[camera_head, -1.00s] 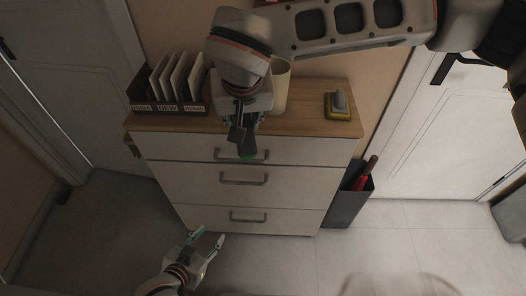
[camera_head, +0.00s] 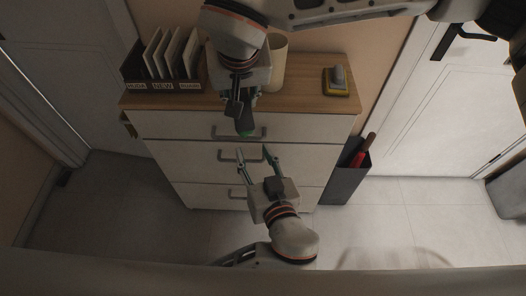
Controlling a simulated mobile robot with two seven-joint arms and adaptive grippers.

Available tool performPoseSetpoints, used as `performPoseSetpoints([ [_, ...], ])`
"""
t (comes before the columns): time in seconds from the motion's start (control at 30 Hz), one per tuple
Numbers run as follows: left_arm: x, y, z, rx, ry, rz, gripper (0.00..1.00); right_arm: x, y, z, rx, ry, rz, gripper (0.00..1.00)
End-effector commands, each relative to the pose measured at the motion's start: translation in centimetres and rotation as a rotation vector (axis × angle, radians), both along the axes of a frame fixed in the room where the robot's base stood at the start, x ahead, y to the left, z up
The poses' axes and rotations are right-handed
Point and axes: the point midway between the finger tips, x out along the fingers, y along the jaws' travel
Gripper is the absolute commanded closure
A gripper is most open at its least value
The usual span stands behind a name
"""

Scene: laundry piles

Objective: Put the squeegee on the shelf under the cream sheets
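I cannot make out a squeegee for certain, and no cream sheets or shelf under them show. A red-handled item (camera_head: 359,159) stands in a dark bin (camera_head: 345,186) to the right of the dresser; its head is hidden. My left gripper (camera_head: 253,153) is open and empty, its two fingers apart in front of the dresser's drawers (camera_head: 185,161). My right gripper (camera_head: 245,130) points down in front of the top drawer; its fingers overlap in this view, so I cannot tell whether it is open.
On the wooden dresser top (camera_head: 300,97) stand a labelled file rack (camera_head: 163,86), a cream cylinder (camera_head: 278,65) and a grey item on a yellow base (camera_head: 338,81). White doors flank the dresser. Tiled floor (camera_head: 400,220) is clear on the right.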

Motion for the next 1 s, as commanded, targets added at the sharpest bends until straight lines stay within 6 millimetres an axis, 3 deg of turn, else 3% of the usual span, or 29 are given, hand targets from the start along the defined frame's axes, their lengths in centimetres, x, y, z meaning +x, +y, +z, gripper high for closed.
performPoseSetpoints([
  [0.1, -2.0, -1.4, 4.0, -0.012, -0.125, 0.027, 0.61, 0.0, 0.0, 0.0, 0.000, -0.001, 0.000, 0.98],
  [0.2, -3.3, -1.9, 6.2, -0.022, -0.198, 0.045, 0.61, 0.0, 0.0, 0.0, 0.000, -0.001, 0.000, 0.98],
  [0.4, -4.2, -2.1, 7.9, -0.032, -0.260, 0.060, 0.61, 0.0, 0.0, 0.0, 0.000, -0.001, 0.000, 0.98],
  [0.57, -2.6, -1.4, 8.0, -0.032, -0.265, 0.060, 0.61, 0.0, 0.0, 0.0, 0.000, -0.001, 0.000, 0.98],
  [1.0, 4.3, 1.5, 8.0, -0.031, -0.261, 0.060, 0.61, 0.0, 0.0, 0.0, 0.000, -0.001, 0.000, 0.98],
])
